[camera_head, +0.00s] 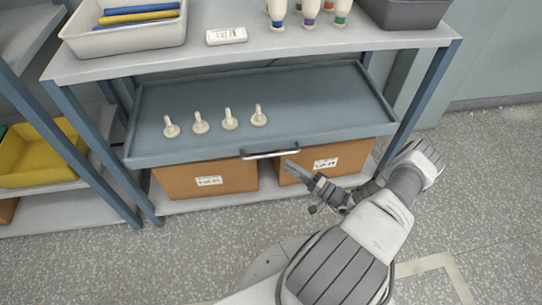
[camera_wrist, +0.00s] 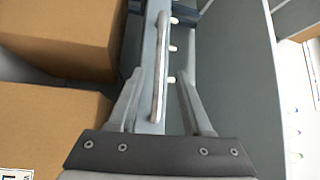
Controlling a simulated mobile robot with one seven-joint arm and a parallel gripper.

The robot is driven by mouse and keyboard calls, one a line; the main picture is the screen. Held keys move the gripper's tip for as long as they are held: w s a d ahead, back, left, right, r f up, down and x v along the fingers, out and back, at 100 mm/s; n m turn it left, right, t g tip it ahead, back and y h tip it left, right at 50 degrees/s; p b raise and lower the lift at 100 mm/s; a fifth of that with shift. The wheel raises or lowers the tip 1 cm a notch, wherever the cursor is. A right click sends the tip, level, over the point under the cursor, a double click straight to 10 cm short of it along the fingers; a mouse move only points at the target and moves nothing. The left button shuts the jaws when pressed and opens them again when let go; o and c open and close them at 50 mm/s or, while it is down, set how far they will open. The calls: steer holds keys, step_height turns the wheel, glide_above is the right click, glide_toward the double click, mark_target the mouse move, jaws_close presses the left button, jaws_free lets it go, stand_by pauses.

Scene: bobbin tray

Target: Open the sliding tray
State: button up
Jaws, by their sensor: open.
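The sliding tray (camera_head: 310,108) is a blue-grey shallow tray under the shelf top, with several cream pegs standing on its left half. Its front edge stands out in front of the shelf. My gripper (camera_head: 289,168) is open, just in front of and slightly below the handle's right end. In the wrist view the handle (camera_wrist: 160,65) runs lengthwise ahead, and its near end lies between the two open fingers. I cannot tell whether the fingers touch it.
Two cardboard boxes (camera_head: 207,181) stand on the shelf below the tray. Above are a light bin (camera_head: 128,38) with blue and yellow rolls, a white label device (camera_head: 226,36), several bottles and a grey bin (camera_head: 405,14). A yellow bin (camera_head: 40,155) is at left. Floor in front is clear.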

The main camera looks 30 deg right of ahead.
mark_target(271, 154)
steer(key=b+x, duration=0.1)
steer(key=x, duration=0.7)
steer(key=shift+w+a, duration=0.2)
steer(key=shift+w, duration=0.15)
jaws_close()
stand_by(1.0)
